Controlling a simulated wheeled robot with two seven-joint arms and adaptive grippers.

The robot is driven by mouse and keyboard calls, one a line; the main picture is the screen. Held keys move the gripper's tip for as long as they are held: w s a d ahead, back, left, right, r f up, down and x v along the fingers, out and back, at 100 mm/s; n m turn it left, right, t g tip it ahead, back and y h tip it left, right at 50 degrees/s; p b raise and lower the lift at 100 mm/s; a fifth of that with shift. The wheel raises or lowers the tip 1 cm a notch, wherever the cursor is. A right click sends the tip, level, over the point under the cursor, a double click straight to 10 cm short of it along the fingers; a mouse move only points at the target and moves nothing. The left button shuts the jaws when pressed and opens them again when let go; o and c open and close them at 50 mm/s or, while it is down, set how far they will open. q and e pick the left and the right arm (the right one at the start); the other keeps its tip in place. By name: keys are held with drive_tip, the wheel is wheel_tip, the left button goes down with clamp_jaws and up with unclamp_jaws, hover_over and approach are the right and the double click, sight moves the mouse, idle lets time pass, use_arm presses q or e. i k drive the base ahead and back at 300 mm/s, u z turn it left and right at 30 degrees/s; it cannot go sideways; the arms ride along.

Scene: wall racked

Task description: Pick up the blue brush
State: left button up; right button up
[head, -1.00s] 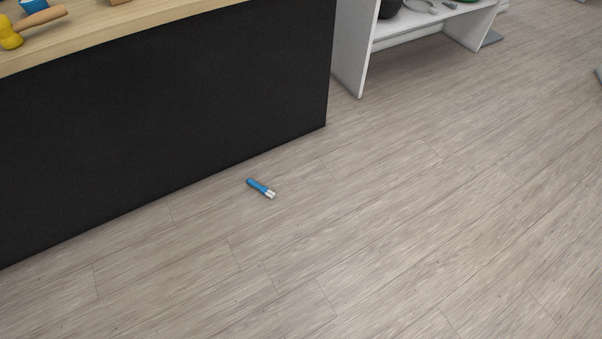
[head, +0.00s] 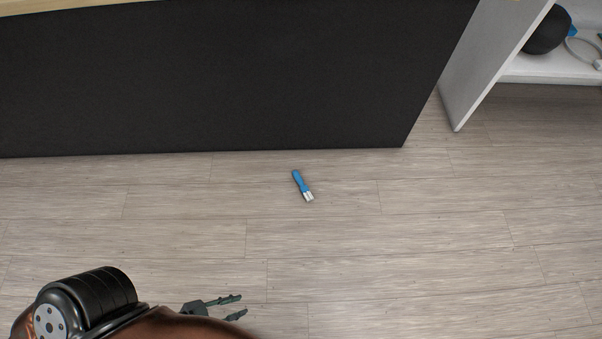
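The blue brush (head: 301,184) lies flat on the wooden floor in the head view, near the middle. Its blue handle points up towards the black counter front and its pale end points down and slightly right. My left gripper (head: 238,307) shows at the bottom, left of centre, with two dark fingers spread apart and nothing between them. It is well apart from the brush, nearer to me and to the left. My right gripper is not in view.
A black counter front (head: 220,80) stands just behind the brush. A white shelf unit (head: 483,68) with a dark round object (head: 547,34) stands at the upper right. The floor around the brush is clear.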

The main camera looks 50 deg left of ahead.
sight(304, 189)
drive_tip(key=u, duration=0.5)
drive_tip(key=i, duration=0.65)
drive_tip(key=u, duration=1.2)
drive_tip(key=i, duration=0.45)
drive_tip(key=u, duration=0.4)
